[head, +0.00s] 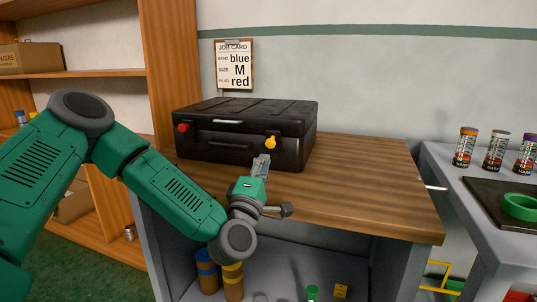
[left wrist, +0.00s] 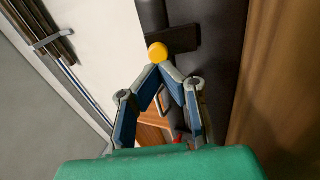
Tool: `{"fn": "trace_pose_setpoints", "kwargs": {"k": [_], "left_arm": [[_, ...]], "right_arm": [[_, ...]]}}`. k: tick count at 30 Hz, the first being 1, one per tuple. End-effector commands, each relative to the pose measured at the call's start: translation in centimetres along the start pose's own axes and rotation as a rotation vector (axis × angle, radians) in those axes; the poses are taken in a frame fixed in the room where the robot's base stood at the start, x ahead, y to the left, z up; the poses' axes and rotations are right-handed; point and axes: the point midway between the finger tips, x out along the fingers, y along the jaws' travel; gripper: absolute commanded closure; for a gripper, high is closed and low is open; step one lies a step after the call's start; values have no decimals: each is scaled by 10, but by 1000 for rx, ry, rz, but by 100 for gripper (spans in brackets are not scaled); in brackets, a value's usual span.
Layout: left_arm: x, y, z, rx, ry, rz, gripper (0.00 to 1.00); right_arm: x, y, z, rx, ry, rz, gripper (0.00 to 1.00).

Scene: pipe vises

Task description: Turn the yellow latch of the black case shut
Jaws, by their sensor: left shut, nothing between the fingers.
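The black case (head: 245,122) sits on the wooden worktop with its lid down. The yellow latch (head: 271,142) is on the right part of its front face. In the left wrist view the latch shows as a round yellow knob (left wrist: 157,52) beside a dark bar. My left gripper (head: 262,160) is in front of the case, just below the yellow latch. Its fingertips are together and empty, and appear very near or touching the knob; contact cannot be told. A red latch (head: 183,127) is on the left part of the front. My right gripper is out of view.
The wooden worktop (head: 370,180) is clear to the right of the case. A job card (head: 234,64) hangs on the wall behind. A second table at right holds several small jars (head: 495,148) and a green ring (head: 520,206). Wooden shelves (head: 170,60) stand at left.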

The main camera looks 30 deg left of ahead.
Motion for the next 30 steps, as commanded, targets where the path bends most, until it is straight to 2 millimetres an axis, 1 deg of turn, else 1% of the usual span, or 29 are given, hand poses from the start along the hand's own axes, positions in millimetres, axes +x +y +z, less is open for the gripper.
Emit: {"fn": "trace_pose_setpoints", "kwargs": {"k": [1, 3, 6, 9, 21, 23, 25, 30], "left_arm": [[9, 0, -1, 1, 2, 3, 100], [19, 0, -1, 1, 2, 3, 100], [30, 0, 0, 1, 0, 2, 100], [36, 0, 0, 1, -1, 1, 100], [38, 1, 1, 2, -2, -2, 100], [39, 2, 1, 2, -2, -11, 100], [41, 6, 1, 2, -3, -33, 100], [49, 15, 1, 2, -1, -128, 100]], "right_arm": [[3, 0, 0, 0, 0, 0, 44], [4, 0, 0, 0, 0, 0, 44], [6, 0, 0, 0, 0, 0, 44], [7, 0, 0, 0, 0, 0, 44], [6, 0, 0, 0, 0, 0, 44], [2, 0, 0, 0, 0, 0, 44], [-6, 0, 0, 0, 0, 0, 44], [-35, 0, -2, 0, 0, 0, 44]]}}
